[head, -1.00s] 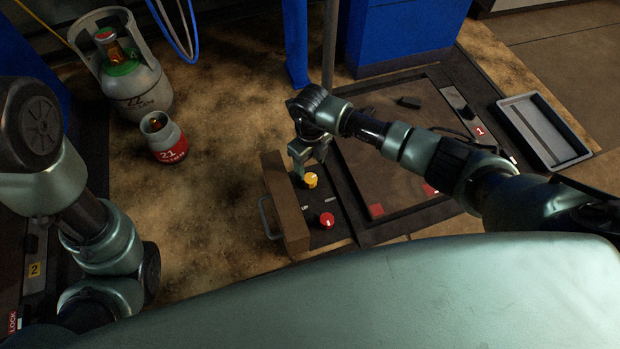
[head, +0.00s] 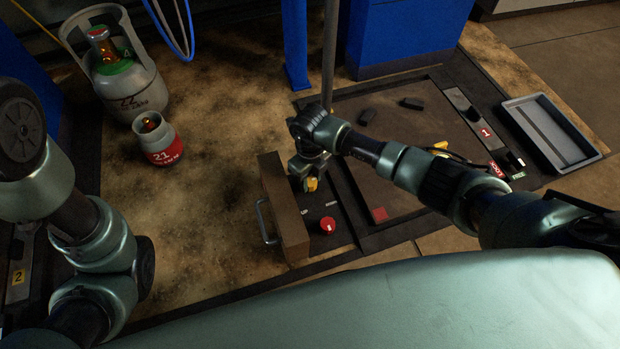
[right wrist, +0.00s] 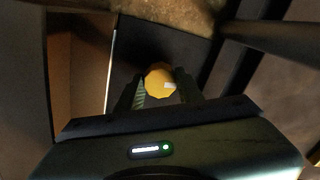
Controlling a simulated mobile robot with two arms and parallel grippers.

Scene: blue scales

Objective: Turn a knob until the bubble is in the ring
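My right gripper (head: 312,182) is at the yellow knob (right wrist: 159,83) on the dark panel (head: 322,206). In the right wrist view its two fingers lie close against both sides of the knob, with no clear gap. The knob has a white mark on its right side. In the head view the yellow knob (head: 311,185) is partly covered by the gripper. A red knob (head: 327,225) stands nearer on the same panel, untouched. No bubble or ring can be made out. My left arm is at the left edge, its gripper out of view.
A brown block wall with a handle (head: 286,215) stands left of the panel. Two gas cylinders, a tall one (head: 133,85) and a small one (head: 160,140), stand at the back left. A grey tray (head: 553,135) lies at the right. A post (head: 329,60) rises behind the arm.

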